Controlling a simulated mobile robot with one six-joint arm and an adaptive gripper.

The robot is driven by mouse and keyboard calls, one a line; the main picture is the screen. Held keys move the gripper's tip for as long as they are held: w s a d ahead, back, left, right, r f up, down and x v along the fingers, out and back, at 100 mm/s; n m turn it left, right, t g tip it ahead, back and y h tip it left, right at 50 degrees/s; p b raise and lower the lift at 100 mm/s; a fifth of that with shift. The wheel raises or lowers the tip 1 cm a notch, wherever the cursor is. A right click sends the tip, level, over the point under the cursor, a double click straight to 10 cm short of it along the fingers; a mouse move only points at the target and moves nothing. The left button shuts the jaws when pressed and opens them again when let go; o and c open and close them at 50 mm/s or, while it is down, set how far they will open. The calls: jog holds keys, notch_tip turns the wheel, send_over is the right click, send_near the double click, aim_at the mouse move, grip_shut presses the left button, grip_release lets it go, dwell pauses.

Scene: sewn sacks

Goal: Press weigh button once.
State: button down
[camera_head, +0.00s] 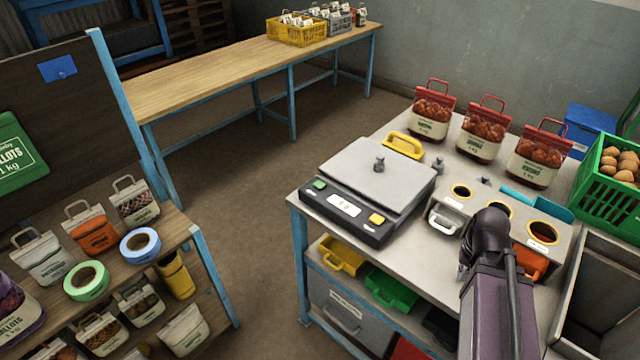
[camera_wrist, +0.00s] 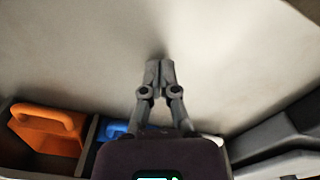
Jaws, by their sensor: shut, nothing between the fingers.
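The scale (camera_head: 375,180) stands on the light-topped table, with a small grey knobbed piece (camera_head: 379,164) on its plate. I cannot read which is the weigh button. My gripper (camera_wrist: 159,72) is shut and empty in the wrist view, in front of a plain pale surface. The scale is not in that view. In the head view my purple arm is right of the scale and mostly hides the gripper.
Red-topped sacks (camera_head: 478,128) stand behind a block with round holes (camera_head: 461,191). A green crate (camera_head: 607,168) of round produce is at the right. Yellow (camera_head: 341,254) and green bins sit on the shelf below. An orange-handled bin (camera_wrist: 48,122) shows in the wrist view.

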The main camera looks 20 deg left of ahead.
aim_at(318, 185)
jog(key=shift+w, duration=0.1)
